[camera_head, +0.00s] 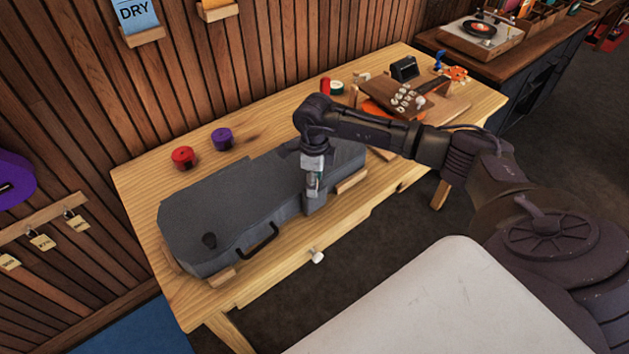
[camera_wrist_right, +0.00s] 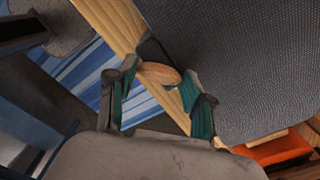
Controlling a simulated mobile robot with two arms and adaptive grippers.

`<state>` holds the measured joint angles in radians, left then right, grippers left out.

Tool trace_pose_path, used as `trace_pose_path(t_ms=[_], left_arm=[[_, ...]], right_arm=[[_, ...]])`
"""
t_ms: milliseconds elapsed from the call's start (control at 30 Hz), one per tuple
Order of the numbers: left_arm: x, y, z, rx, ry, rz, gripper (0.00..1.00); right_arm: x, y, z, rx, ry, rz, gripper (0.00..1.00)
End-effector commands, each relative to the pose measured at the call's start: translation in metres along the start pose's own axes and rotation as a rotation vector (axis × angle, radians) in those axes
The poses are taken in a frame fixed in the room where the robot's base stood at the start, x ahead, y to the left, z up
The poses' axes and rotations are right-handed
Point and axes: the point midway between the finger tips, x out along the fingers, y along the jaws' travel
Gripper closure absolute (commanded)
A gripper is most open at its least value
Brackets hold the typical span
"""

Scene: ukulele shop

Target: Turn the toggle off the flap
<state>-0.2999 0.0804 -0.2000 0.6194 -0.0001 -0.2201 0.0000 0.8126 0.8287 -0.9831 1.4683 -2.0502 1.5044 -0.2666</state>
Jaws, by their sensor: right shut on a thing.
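A grey ukulele case (camera_head: 230,200) lies closed on the wooden workbench, and its textured surface fills the right of the wrist view (camera_wrist_right: 240,60). My right gripper (camera_head: 315,185) points down at the case's front edge. In the right wrist view its green-padded fingers (camera_wrist_right: 158,98) stand on either side of a tan oval piece, apparently the toggle (camera_wrist_right: 160,75), and are shut on it. A dark strap-like piece, perhaps the flap (camera_wrist_right: 152,50), lies just beyond the toggle. In the head view the gripper hides the toggle. My left gripper is in neither view.
A black handle (camera_head: 258,242) is on the case's front side. A small ukulele body (camera_head: 435,105) lies at the bench's right end. A white drawer knob (camera_head: 317,256) sticks out in front.

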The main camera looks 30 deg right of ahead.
Motion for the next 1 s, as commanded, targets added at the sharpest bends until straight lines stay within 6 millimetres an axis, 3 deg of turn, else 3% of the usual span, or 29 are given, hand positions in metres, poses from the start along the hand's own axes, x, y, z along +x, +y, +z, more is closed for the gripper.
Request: trace_pose_path(t_ms=[600,1000], left_arm=[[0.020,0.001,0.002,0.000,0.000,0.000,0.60],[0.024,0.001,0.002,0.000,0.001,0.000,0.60]], right_arm=[[0.000,-0.001,0.000,0.505,-0.001,-0.001,0.83],[-0.001,-0.001,0.000,0.687,-0.001,-0.001,0.83]])
